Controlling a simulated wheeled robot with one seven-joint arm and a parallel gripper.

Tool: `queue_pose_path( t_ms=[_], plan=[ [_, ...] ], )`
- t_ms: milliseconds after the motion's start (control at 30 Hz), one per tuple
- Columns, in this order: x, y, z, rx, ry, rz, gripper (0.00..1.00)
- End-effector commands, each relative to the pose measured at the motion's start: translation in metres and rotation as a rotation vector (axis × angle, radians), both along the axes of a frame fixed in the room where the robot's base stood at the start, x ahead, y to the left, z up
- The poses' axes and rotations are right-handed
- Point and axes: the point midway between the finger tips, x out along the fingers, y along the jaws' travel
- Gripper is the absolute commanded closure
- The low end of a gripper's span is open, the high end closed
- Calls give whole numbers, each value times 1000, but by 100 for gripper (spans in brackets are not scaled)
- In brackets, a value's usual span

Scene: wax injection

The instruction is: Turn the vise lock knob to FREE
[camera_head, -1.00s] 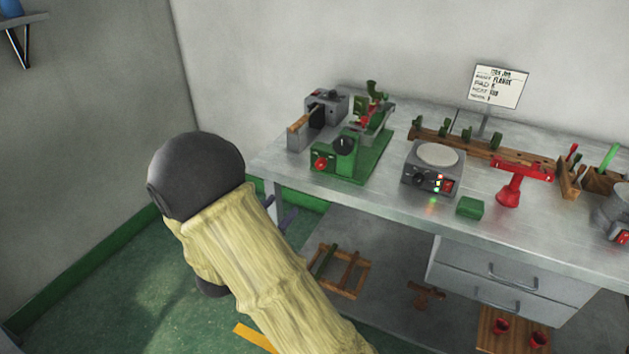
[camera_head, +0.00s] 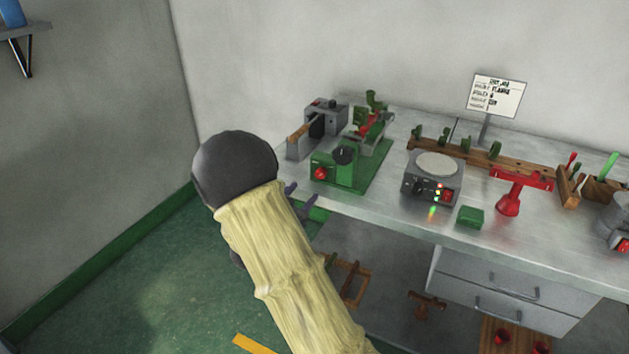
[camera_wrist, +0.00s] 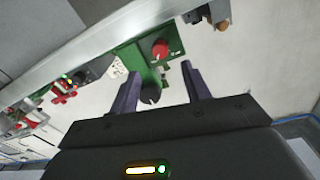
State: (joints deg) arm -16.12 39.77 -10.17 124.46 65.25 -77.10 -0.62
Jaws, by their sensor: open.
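A green machine (camera_head: 358,177) stands at the left end of the bench, with a black knob (camera_head: 343,155) on top and a red knob (camera_head: 320,173) on its front. I cannot tell from any label which is the vise lock knob. My gripper (camera_head: 301,195) is partly hidden behind my arm, its purple fingers just off the bench's front left edge, left of the machine. In the wrist view my open gripper (camera_wrist: 161,70) is empty. There the black knob (camera_wrist: 150,94) shows between the fingers and the red knob (camera_wrist: 160,50) just beyond, both apart from them.
A grey unit (camera_head: 325,117) with a wooden handle stands behind the machine. To its right are a round-plated heater (camera_head: 437,164), a green block (camera_head: 470,216), a red stand (camera_head: 510,201) and a wooden rack (camera_head: 470,152). The floor (camera_head: 130,275) left of the bench is clear.

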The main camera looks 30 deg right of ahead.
Motion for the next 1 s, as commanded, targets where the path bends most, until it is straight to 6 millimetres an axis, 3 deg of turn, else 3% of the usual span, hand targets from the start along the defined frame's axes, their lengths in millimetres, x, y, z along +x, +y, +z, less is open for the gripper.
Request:
queue_pose_path(
  t_ms=[400, 767, 800, 1000],
  plan=[
    [39, -55, 0, 0, -1, -1, 53],
    [44, -62, 0, 0, 0, 1, 53],
    [44, -62, 0, 0, 0, 1, 55],
    [44, -62, 0, 0, 0, 1, 94]
  ],
)
